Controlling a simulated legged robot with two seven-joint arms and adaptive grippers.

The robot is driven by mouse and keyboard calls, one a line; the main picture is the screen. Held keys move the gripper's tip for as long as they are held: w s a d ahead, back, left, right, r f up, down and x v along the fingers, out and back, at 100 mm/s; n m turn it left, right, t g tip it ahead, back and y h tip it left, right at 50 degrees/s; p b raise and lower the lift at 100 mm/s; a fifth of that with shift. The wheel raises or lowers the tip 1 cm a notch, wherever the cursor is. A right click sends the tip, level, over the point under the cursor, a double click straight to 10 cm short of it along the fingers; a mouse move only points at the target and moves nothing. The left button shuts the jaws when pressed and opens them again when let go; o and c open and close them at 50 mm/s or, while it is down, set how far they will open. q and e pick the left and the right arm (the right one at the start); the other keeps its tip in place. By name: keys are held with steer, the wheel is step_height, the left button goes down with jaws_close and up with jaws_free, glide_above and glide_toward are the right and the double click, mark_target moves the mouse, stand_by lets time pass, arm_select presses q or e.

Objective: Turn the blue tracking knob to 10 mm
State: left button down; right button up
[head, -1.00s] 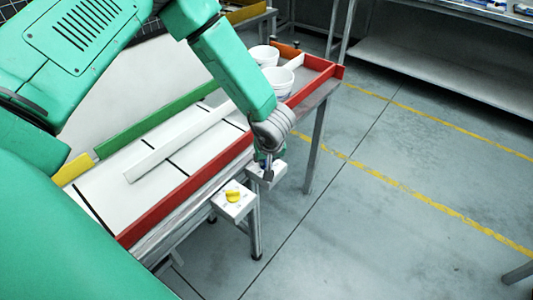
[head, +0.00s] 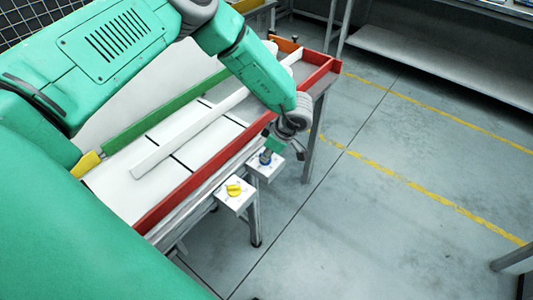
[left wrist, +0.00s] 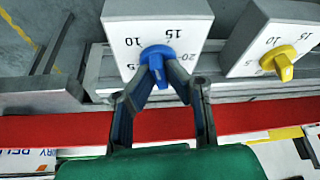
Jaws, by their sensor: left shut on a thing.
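The blue tracking knob (left wrist: 155,53) sits on a white dial box (left wrist: 192,20) marked 5, 10, 15 and 20. In the left wrist view its narrow grip points down toward me, away from the 10 and 15 marks. My left gripper (left wrist: 158,72) is shut on the knob, one finger on each side of the grip. In the head view the left gripper (head: 269,151) reaches down to the blue knob (head: 265,158), which its fingers partly hide. My right gripper is not in view.
A yellow knob (head: 234,189) on a similar box stands close beside; it also shows in the left wrist view (left wrist: 283,66). A red rail (head: 190,186) runs along the table edge behind both boxes. A white bar (head: 190,138) lies across the table. Open floor lies to the right.

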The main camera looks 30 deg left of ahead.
arm_select(q)
steer(key=n+g, duration=0.1)
steer(key=n, duration=0.3)
steer(key=shift+w+n+g+h+b, duration=0.2)
steer(key=shift+n+g+h+b, duration=0.1)
steer(key=shift+n+g+b, duration=0.1)
stand_by(0.4)
steer(key=c, duration=1.6)
jaws_free()
steer(key=shift+r, duration=0.1)
steer(key=v, duration=1.1)
steer(key=shift+w+r, duration=0.25)
steer(key=shift+w, duration=0.05)
steer(key=shift+d, duration=0.1)
